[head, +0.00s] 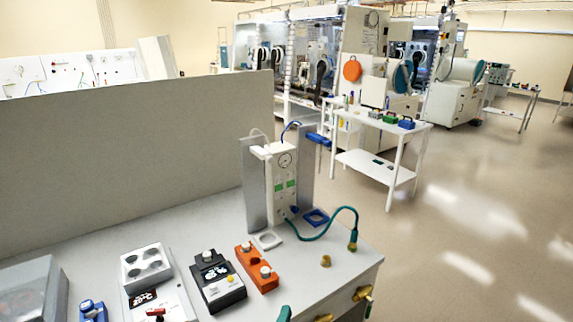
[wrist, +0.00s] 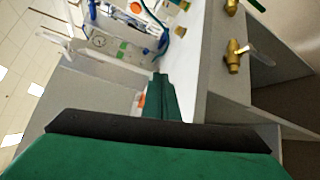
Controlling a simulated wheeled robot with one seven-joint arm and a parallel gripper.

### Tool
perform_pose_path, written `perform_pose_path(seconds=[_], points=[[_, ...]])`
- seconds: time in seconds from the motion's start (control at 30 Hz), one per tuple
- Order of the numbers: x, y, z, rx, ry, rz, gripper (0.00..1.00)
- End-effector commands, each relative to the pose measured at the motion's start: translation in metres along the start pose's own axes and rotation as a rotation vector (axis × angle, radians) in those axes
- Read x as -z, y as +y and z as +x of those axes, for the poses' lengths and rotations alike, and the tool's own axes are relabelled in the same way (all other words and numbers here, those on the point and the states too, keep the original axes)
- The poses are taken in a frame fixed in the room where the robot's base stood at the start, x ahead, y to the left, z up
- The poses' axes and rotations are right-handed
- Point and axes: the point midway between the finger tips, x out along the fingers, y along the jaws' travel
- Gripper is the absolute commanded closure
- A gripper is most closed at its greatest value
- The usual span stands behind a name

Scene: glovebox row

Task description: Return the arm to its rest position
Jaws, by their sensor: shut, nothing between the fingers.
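My gripper (wrist: 160,80) shows in the wrist view as dark green fingers pressed together, with nothing between them. Its broad green body with a black edge fills the bottom of that view. The fingers point toward the bench edge and the white gauge unit (wrist: 107,40), apart from the unit as far as I can see. In the head view a small green piece (head: 284,313) shows at the bottom edge; I cannot tell for sure whether it is a fingertip. The rest of my arm is out of the head view.
The bench (head: 330,270) carries the gauge unit (head: 283,180) with a teal hose, an orange block (head: 256,268) and a black device (head: 217,280). Brass valves (wrist: 235,57) stick out from its front edge. A grey panel (head: 130,160) stands behind. Open floor (head: 470,230) lies to the right.

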Motion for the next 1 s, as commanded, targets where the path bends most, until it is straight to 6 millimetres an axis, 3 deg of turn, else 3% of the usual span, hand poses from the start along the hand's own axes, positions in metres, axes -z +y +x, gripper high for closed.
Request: perform_pose_path(seconds=[0.03,0.27,0.5,0.73,1.0], points=[[-0.006,-0.016,-0.007,0.000,0.017,0.026,1.00],[-0.013,-0.072,-0.048,0.008,0.123,0.238,1.00],[-0.019,-0.126,-0.109,0.071,0.211,0.531,1.00],[-0.022,-0.161,-0.181,0.154,0.247,0.881,1.00],[-0.026,-0.176,-0.269,0.228,0.209,1.359,1.00]])
